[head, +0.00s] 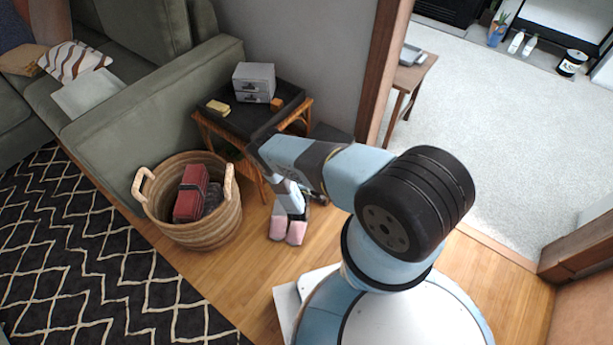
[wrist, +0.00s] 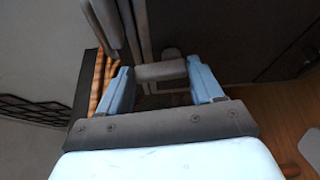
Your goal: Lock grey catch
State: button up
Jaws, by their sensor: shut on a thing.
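The grey catch (wrist: 160,71) shows in the wrist view as a small grey block, with a narrow grey part just beyond it. My gripper (wrist: 158,68) has its two blue fingers on either side of this block and is shut on it. Grey panels and strips lie right behind the catch. I cannot tell from these frames whether the catch is locked.
The side table (head: 236,122) carries a grey box (head: 254,82) and a small yellowish item (head: 217,107). A wicker basket (head: 205,232) holding red things stands to its left. A green sofa (head: 150,125) is at the left. Patterned rug and wood floor lie in front.

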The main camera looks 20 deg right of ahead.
jog(key=shift+s+d+f, duration=0.1)
jog(key=shift+s, duration=0.05)
jog(key=o, duration=0.8)
jog(key=shift+c, duration=0.2)
jog(key=o, duration=0.3)
